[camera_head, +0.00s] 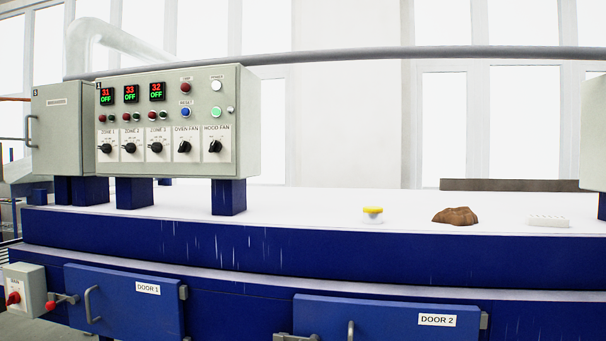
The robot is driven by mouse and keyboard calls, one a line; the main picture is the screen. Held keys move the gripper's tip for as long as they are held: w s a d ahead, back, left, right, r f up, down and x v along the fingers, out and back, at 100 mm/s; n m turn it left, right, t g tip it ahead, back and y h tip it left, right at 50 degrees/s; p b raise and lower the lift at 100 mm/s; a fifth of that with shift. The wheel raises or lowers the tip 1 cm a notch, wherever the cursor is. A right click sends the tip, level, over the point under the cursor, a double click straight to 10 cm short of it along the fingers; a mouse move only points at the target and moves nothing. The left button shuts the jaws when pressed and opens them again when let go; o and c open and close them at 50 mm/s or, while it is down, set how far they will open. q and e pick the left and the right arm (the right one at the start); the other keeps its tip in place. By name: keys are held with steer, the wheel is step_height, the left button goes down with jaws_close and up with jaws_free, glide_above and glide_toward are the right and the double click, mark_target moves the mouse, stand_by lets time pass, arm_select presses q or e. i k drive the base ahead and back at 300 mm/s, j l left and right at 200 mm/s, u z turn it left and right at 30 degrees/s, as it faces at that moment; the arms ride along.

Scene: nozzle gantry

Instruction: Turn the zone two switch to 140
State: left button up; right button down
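The grey control panel (245,120) stands on blue legs on top of the blue oven, left of centre. The zone two switch (130,148) is a black rotary knob on a white plate, second from the left in the bottom row. Its dial marks are too small to read, so I cannot tell its setting. The display above it (131,94) shows 33 in red and OFF in green. Neither of my grippers is in view.
Other black knobs flank it: the left zone knob (105,148), the third zone knob (156,147), the oven fan knob (184,147) and the hood fan knob (214,146). A yellow-topped object (373,211) and brown lump (455,216) lie on the oven top.

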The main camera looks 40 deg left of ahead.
mark_target(130, 148)
steer(key=j+u, duration=0.1)
steer(key=u, duration=1.95)
steer(key=i+j, duration=0.25)
steer(key=i+j+z, duration=0.15)
steer(key=j, duration=0.3)
steer(key=i+j, duration=0.35)
steer(key=z, duration=0.05)
